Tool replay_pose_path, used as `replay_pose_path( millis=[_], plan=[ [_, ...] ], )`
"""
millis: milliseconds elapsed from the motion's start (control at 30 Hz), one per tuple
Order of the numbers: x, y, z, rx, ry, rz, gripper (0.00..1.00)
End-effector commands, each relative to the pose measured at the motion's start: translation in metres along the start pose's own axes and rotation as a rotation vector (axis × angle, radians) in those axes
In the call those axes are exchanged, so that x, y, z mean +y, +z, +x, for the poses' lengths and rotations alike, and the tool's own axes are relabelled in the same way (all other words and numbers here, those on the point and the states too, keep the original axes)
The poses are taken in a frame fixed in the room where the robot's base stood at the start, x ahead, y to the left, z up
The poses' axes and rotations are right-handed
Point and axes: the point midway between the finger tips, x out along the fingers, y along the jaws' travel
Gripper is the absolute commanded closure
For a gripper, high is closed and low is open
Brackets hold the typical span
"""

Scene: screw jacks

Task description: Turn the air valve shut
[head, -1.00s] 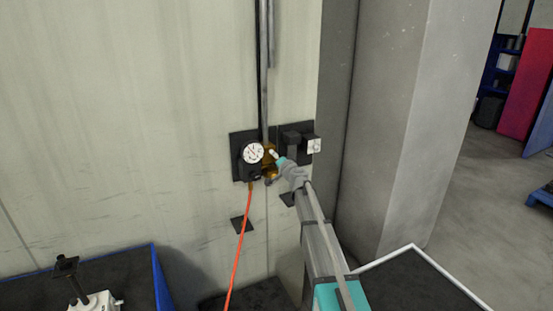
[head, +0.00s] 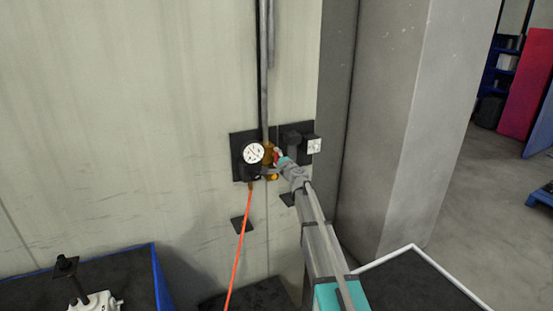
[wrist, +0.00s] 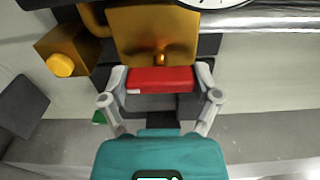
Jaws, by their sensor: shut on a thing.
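The air valve is a brass body (head: 267,154) on the wall pipe, beside a round white gauge (head: 253,153). It fills the top middle of the wrist view (wrist: 155,32). Its red handle (wrist: 160,79) lies crosswise just below the brass in the wrist view. In the head view only a small bit of red shows by the fingertips. My gripper (wrist: 162,88) has one finger at each end of the red handle and is shut on it. In the head view my gripper (head: 281,161) reaches the valve from the lower right, hiding part of it.
An orange hose (head: 241,235) hangs below the gauge. Dark brackets and a small white plate (head: 314,146) sit on the wall right of the valve. A grey pillar (head: 395,120) stands further right. A blue-edged bin (head: 158,280) is at lower left.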

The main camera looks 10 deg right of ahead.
Motion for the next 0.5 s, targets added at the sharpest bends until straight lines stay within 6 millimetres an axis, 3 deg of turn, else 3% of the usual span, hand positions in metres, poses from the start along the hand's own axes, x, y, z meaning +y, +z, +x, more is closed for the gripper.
replay_pose_path(
  millis=[333, 367, 433, 500],
  plan=[
    [-0.0001, -0.0009, 0.0002, 0.002, -0.001, 0.007, 0.68],
    [-0.0001, -0.0009, 0.0002, 0.002, -0.001, 0.007, 0.16],
    [-0.0001, -0.0008, 0.0002, 0.002, -0.001, 0.006, 0.03],
    [-0.0001, -0.0006, 0.0001, 0.001, -0.001, 0.006, 0.0]
  ],
)
